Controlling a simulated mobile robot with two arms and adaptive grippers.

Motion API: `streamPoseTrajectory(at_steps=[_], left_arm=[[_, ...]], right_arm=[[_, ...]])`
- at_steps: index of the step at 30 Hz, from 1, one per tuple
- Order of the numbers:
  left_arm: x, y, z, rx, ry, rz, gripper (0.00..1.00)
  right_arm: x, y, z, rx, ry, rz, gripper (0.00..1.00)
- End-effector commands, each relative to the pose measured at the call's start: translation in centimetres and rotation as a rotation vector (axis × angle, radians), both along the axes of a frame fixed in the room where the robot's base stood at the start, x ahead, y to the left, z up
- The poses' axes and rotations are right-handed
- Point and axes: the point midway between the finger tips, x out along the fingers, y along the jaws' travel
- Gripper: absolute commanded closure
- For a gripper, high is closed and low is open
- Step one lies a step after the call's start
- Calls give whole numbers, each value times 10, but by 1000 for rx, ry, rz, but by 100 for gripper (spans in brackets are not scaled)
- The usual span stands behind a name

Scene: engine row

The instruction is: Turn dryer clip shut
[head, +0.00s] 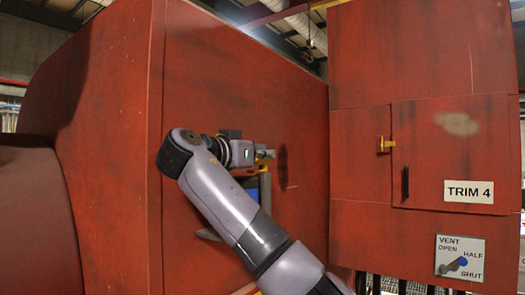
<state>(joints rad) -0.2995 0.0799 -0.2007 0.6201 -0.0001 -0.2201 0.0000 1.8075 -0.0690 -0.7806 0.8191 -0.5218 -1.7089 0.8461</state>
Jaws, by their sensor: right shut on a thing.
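My right arm reaches in from the lower right to the side face of a large red housing (220,75). My right gripper (262,156) is at that face, seen mostly from behind its wrist. It is shut on a small yellow piece (268,153), which appears to be the dryer clip. The gripper and wrist hide most of this clip, so its angle cannot be told. A dark upright handle (282,166) is just right of the gripper. My left gripper is not in view.
A red cabinet (420,50) stands at right, with a TRIM 4 door (445,150), a yellow clip (385,145) and a black handle (405,182). Below is a vent plate (460,258) with a blue-tipped lever. A blue part (253,190) shows partly behind my arm.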

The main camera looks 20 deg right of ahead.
Motion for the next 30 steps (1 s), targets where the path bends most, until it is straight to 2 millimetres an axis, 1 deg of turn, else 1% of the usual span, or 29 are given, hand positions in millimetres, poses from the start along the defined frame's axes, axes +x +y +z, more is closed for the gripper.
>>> streamPoseTrajectory(at_steps=[1,11,12,21,30], left_arm=[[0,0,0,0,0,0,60],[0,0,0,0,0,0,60],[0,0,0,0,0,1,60],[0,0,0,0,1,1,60],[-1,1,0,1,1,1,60]], right_arm=[[1,0,-4,5,10,-5,100],[1,-1,-5,6,9,-7,100],[1,-1,-5,5,10,-7,91],[1,0,-4,4,8,-4,72],[0,0,-2,3,3,-4,72]])
